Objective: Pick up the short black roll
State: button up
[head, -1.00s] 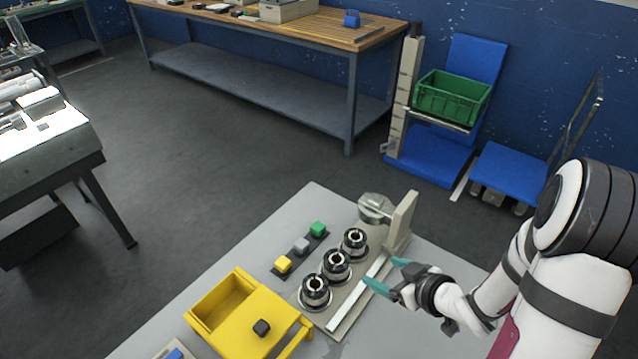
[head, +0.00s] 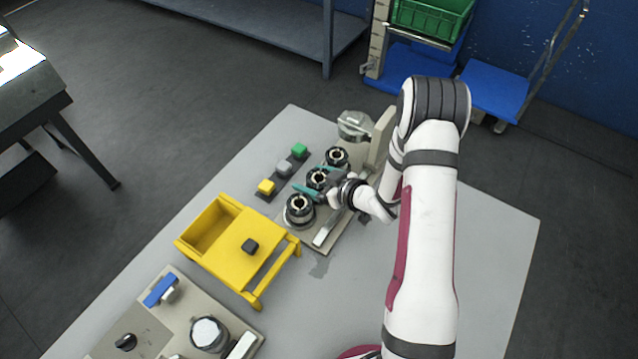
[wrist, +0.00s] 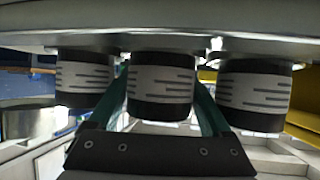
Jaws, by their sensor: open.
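Three black rolls with white label bands stand in a row on a grey plate in the head view: a far one (head: 337,158), a middle one (head: 316,179) and a near one (head: 299,210). They look alike in height, so I cannot tell which is the short one. My gripper (head: 320,182), with teal fingers, is open at the middle roll. In the wrist view the rolls appear upside down, and the middle roll (wrist: 162,85) shows between the two spread fingers. I cannot tell whether the fingers touch it.
The neighbouring rolls stand close on both sides of the fingers. An upright beige post (head: 381,138) rises behind the row. Yellow, grey and green blocks (head: 283,168) sit left. A yellow open box (head: 208,228) stands at the front left. The grey table is clear at right.

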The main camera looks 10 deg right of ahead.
aim_at(311, 171)
jog(key=shift+w+a+f, duration=0.15)
jog(key=shift+w, duration=0.1)
jog(key=c, duration=1.2)
jog(key=shift+r, duration=0.45)
notch_tip(311, 171, up, 3)
jog(key=shift+r, duration=0.1)
jog(key=s+d+r, duration=0.5)
jog(key=d+r, duration=0.2)
jog(key=d, duration=0.3)
jog(key=shift+s, duration=0.4)
